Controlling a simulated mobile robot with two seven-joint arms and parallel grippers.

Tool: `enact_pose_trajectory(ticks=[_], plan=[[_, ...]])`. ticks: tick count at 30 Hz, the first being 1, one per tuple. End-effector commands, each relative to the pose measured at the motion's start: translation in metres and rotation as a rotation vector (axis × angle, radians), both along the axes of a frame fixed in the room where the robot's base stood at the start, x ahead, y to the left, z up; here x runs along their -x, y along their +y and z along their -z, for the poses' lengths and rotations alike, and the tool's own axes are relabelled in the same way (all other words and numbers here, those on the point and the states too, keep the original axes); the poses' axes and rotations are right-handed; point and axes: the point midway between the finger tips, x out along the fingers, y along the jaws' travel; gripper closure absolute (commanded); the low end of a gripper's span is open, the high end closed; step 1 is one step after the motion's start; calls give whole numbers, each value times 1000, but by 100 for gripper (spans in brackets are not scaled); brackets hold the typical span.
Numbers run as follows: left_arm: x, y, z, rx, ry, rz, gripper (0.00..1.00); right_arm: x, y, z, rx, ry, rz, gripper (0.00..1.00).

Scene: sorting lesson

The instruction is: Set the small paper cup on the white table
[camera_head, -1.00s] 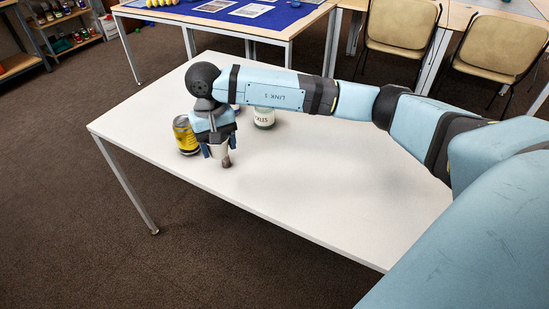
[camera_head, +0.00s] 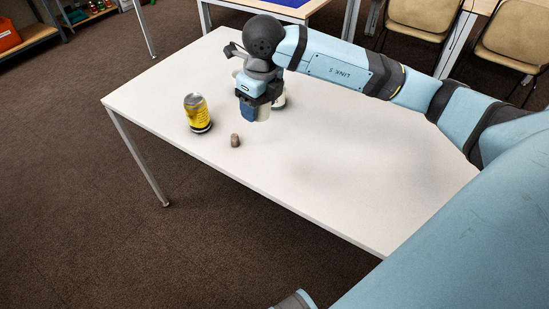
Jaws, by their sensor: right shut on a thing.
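The small paper cup (camera_head: 263,114) is pale and mostly hidden behind my right gripper (camera_head: 252,113). My right gripper points down and is shut on the cup. It is over the far left half of the white table (camera_head: 330,165). I cannot tell whether the cup's base touches the tabletop. My left gripper is not in view.
A yellow can (camera_head: 198,114) stands left of the cup. A small brown cork-like piece (camera_head: 235,140) stands in front of the cup. A jar (camera_head: 280,99) is partly hidden right behind the gripper. The table's middle and right are clear. Tan chairs (camera_head: 420,22) stand beyond.

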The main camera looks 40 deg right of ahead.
Motion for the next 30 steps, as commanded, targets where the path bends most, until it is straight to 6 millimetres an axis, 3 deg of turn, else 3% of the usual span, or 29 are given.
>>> enact_pose_trajectory(ticks=[12,20,23,30], plan=[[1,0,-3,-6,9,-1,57,20,-19,-28,-1,1,1030,62],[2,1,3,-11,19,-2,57,27,-25,-34,-2,0,1340,62],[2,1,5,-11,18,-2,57,27,-26,-24,0,3,1369,62],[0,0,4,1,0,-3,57,28,-26,37,1,4,1373,62]])
